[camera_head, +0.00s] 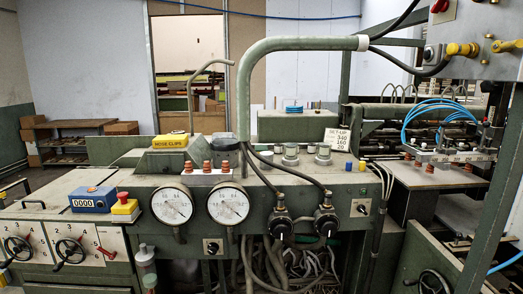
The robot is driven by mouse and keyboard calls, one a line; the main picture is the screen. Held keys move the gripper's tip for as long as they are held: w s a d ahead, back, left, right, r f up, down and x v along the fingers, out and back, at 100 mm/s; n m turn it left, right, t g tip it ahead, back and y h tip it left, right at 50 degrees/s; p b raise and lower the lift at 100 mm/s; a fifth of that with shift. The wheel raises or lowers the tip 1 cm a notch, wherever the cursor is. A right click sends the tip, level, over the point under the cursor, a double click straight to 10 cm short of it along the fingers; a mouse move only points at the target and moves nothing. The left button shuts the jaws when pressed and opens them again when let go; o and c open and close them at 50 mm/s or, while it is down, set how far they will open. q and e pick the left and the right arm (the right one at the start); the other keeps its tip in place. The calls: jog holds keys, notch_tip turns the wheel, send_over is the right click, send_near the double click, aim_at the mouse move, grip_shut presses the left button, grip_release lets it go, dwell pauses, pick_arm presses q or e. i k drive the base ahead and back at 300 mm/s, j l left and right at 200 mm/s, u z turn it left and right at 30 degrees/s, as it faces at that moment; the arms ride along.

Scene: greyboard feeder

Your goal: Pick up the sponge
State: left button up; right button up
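I cannot make out a sponge for certain in the head view. A small blue item (293,108) lies on top of the green box (297,126) at the back of the machine top; it is too small to tell what it is. A yellow box (170,141) marked HOSE CLIPS sits on the machine's left part. Neither of my grippers is in view.
A grey-green machine fills the foreground, with two round gauges (172,206), a blue counter (93,199) and a red button on a yellow box (125,206). A thick bent pipe (243,100) and black cables rise over the middle. A white set-up card (337,138) stands right of centre.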

aim_at(258, 148)
jog(key=i+j+u, duration=0.1)
jog(key=i, duration=0.3)
jog(key=i+j+u, duration=0.15)
jog(key=i+j, duration=0.15)
jog(key=i, duration=0.15)
